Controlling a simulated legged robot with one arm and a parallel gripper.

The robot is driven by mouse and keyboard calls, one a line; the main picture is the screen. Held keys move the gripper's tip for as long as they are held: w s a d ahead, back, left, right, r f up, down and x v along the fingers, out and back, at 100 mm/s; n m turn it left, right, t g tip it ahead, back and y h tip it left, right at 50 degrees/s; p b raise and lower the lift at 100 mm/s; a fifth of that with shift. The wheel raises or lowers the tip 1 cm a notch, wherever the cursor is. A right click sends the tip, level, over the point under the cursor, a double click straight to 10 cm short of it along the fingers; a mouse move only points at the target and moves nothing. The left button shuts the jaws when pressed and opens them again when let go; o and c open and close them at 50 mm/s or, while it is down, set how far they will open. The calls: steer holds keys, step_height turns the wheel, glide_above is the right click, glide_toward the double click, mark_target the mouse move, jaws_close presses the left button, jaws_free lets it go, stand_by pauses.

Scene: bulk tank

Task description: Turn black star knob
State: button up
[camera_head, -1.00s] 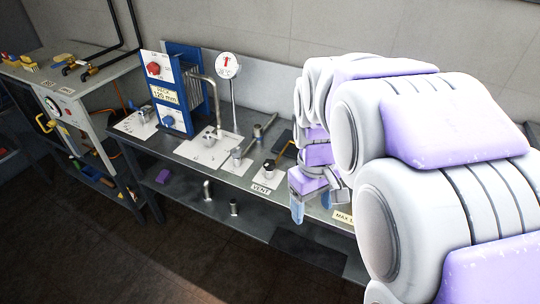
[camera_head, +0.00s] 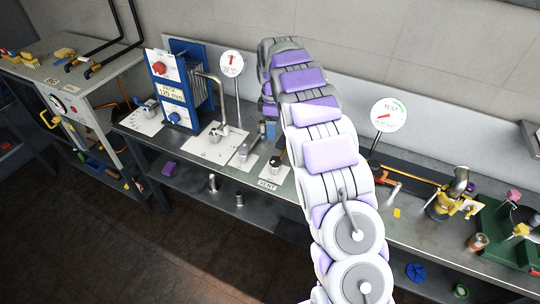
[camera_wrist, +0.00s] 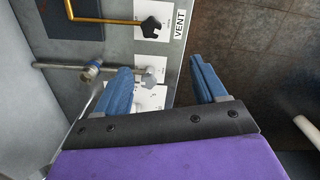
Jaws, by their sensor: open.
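The black star knob (camera_wrist: 151,27) sits on a white plate beside the VENT label (camera_wrist: 180,24), at the top of the wrist view. In the head view the knob (camera_head: 274,163) shows small on the bench, just above the same label. My gripper (camera_wrist: 161,76) is open, with its two blue fingers apart and nothing held. The knob lies beyond the fingertips, apart from them. In the head view the gripper (camera_head: 270,130) is small, partly behind my arm, above the bench behind the knob.
A silver knob (camera_wrist: 152,75) and a grey pipe (camera_wrist: 60,66) lie near the left finger in the wrist view. A bent brass rod (camera_wrist: 105,20) runs beside the star knob. A blue-framed unit (camera_head: 195,85) stands left. A TEST gauge (camera_head: 388,115) stands right of my arm.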

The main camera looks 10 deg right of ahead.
steer(key=w+d+f, duration=0.1)
steer(key=d+f, duration=0.1)
steer(key=d, duration=0.2)
glide_toward(279, 159)
steer(key=a, duration=0.1)
steer(key=a+b, duration=0.1)
steer(key=shift+s+a+f+n, duration=0.1)
steer(key=shift+a+f+n, duration=0.2)
steer(key=shift+a, duration=0.1)
steer(key=shift+y, duration=0.3)
steer(key=d+f, duration=0.1)
steer(key=f, duration=0.1)
steer(key=d+f, duration=0.1)
steer(key=f, duration=0.1)
steer(key=d+f, duration=0.1)
steer(key=f, duration=0.2)
steer(key=shift+d+b, duration=0.2)
steer(key=shift+b, duration=0.1)
steer(key=shift+a+f, duration=0.35)
steer(key=shift+a, duration=0.35)
steer(key=shift+a+f, duration=0.4)
steer(key=shift+a, duration=0.3)
steer(key=shift+d, duration=1.2)
steer(key=c, duration=0.5)
steer(key=shift+c, duration=0.6)
steer(key=shift+a, duration=0.75)
steer(key=c, duration=0.4)
steer(key=shift+c, duration=0.2)
